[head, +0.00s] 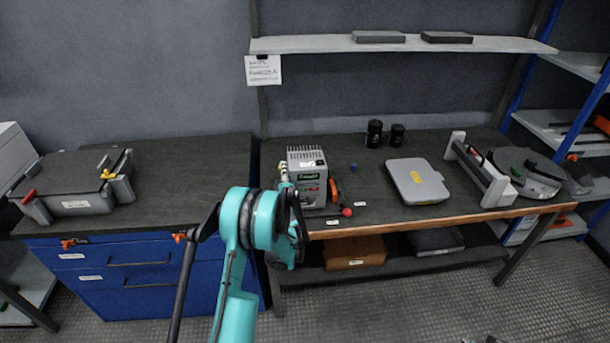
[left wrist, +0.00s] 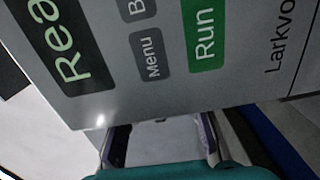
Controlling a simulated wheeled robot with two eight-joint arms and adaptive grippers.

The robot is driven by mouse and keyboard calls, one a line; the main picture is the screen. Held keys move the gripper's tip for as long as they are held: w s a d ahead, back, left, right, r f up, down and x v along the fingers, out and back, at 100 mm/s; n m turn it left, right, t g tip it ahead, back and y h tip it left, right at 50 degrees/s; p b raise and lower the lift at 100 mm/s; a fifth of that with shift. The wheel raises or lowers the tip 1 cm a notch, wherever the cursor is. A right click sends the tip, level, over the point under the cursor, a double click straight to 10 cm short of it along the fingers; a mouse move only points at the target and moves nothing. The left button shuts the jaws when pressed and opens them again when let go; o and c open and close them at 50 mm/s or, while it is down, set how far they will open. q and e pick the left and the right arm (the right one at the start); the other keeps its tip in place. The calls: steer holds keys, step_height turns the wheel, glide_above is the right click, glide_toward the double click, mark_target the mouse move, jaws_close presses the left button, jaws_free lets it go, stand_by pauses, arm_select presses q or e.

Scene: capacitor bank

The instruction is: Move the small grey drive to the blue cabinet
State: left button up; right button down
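The small grey drive (head: 306,185) stands upright on the bench near its front edge, with a vented top and a green label. In the left wrist view its panel (left wrist: 170,60) fills the upper part, with "Menu" and "Run" keys, turned sideways. My left gripper (head: 292,212) is at the drive's lower left front. In the left wrist view its two fingers (left wrist: 162,138) are spread apart beside the panel's edge; their tips are hard to make out. The blue cabinet (head: 150,292) with drawers is at the left, its dark top mostly bare. My right gripper cannot be made out.
A grey case (head: 75,187) with coloured clamps sits on the cabinet top's left. Red-tipped parts (head: 346,211) lie right of the drive. A flat grey box (head: 417,181) and two black cylinders (head: 374,134) are farther right. A shelf (head: 400,44) hangs above.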

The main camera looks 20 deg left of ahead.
arm_select(q)
steer(key=shift+s+d+r, duration=0.1)
steer(key=shift+d+r, duration=0.05)
steer(key=shift+c, duration=0.9)
jaws_close()
